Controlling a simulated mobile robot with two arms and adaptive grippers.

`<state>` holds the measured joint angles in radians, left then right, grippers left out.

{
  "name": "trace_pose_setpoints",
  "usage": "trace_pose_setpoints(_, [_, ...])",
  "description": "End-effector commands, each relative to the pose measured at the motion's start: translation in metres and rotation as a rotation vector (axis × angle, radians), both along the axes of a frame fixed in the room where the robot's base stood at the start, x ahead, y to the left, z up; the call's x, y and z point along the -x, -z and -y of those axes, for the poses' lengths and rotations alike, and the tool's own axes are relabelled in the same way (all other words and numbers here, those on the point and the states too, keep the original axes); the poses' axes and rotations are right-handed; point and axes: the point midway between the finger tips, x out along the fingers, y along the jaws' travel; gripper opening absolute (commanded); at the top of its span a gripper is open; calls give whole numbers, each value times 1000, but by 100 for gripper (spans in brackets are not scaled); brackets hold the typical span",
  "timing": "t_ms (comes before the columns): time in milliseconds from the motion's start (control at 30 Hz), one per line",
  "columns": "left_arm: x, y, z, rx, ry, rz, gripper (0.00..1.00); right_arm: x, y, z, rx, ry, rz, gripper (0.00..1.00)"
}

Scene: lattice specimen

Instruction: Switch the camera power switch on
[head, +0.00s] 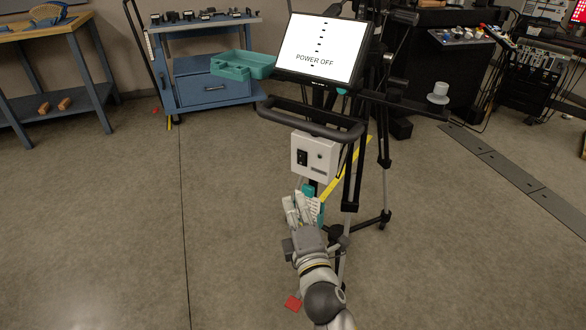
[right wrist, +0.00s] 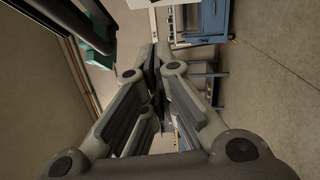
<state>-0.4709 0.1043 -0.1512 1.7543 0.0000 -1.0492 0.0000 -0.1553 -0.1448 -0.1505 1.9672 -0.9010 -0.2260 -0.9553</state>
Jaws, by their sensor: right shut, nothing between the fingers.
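A white switch box (head: 315,158) hangs on the stand below the handle bar. Its black rocker switch (head: 302,157) is on the left of its front face; the rocker's tilt is too small to tell. The screen (head: 320,48) above reads "POWER OFF". My right gripper (head: 296,196) is just below the box, pointing up toward it, shut and empty. Its fingertips appear apart from the switch. In the right wrist view the closed fingers (right wrist: 153,62) meet near the middle, and the switch is not visible there. My left gripper is not in view.
A black handle bar (head: 310,122) juts out above the box. A teal labelled item (head: 315,208) hangs behind my right gripper. Tripod legs (head: 385,150) stand to the right. A blue cart (head: 205,90) stands behind left. The floor at left is clear.

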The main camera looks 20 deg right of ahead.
Motion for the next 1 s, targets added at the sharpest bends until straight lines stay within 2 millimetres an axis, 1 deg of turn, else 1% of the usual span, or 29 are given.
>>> trace_pose_setpoints(167, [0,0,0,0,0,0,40,-3,0,0,-1,-1,-1,0])
trace_pose_setpoints(267, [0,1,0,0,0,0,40,-12,-1,0,-1,-1,1,0])
trace_pose_setpoints(367, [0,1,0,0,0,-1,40,-26,-3,1,0,-1,2,0])
trace_pose_setpoints(700, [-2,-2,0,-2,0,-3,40,-87,-7,5,-2,-1,0,0])
trace_pose_setpoints(800, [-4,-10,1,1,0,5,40,-103,-8,7,-2,-1,0,0])
trace_pose_setpoints(867, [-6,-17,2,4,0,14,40,-109,-10,17,2,0,-1,0])
trace_pose_setpoints(1000, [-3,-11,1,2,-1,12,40,-120,-12,30,1,0,-2,0])
